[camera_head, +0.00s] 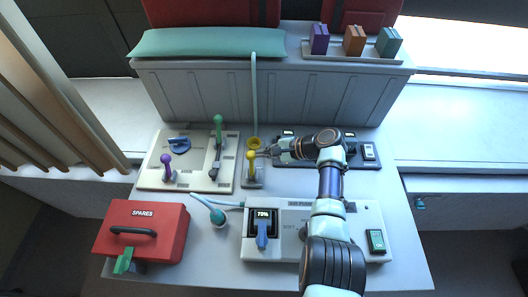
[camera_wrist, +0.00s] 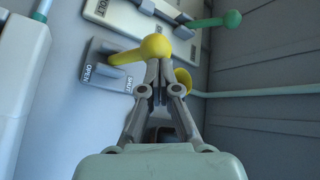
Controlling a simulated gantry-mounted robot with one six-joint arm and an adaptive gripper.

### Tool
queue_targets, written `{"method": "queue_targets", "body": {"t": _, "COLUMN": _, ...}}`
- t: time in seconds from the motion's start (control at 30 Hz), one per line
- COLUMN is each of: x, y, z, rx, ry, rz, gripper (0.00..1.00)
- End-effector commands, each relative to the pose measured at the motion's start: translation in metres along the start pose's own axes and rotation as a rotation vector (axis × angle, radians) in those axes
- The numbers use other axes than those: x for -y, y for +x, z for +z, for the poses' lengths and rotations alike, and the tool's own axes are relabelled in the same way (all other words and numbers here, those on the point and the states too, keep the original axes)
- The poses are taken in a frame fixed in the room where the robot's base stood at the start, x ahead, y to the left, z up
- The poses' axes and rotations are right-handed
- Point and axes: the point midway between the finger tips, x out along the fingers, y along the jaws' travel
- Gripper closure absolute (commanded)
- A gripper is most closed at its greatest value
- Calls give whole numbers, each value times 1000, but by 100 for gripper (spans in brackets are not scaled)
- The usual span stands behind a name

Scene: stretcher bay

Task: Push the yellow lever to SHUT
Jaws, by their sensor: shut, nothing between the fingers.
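The yellow lever (camera_head: 251,157) stands on a small grey base plate (camera_head: 253,182) in the middle of the worktop. In the wrist view the lever's round knob (camera_wrist: 155,46) is at the fingertips, and its arm slants down-left to the plate (camera_wrist: 98,70), which is marked OPEN and SHUT. The arm's base lies nearer the OPEN side in that view; the exact setting is hard to tell. My gripper (camera_head: 265,153) is shut and empty. Its fingertips (camera_wrist: 160,66) are right beside the knob, seemingly touching it, and cover part of it.
A yellow ring-shaped fitting (camera_head: 254,142) with a pale hose is just behind the lever. A cream panel (camera_head: 158,185) with purple, blue and green handles stands left. A dark panel (camera_head: 367,164) lies right, a white console (camera_head: 282,251) in front, a red SPARES box (camera_head: 158,217) at front left.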

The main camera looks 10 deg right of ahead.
Motion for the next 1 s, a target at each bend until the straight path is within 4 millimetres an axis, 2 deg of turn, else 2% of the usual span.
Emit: {"method": "queue_targets", "body": {"t": 1.0, "x": 10, "y": -14, "z": 12, "rx": 0, "ry": 0, "rz": 0, "gripper": 100}}
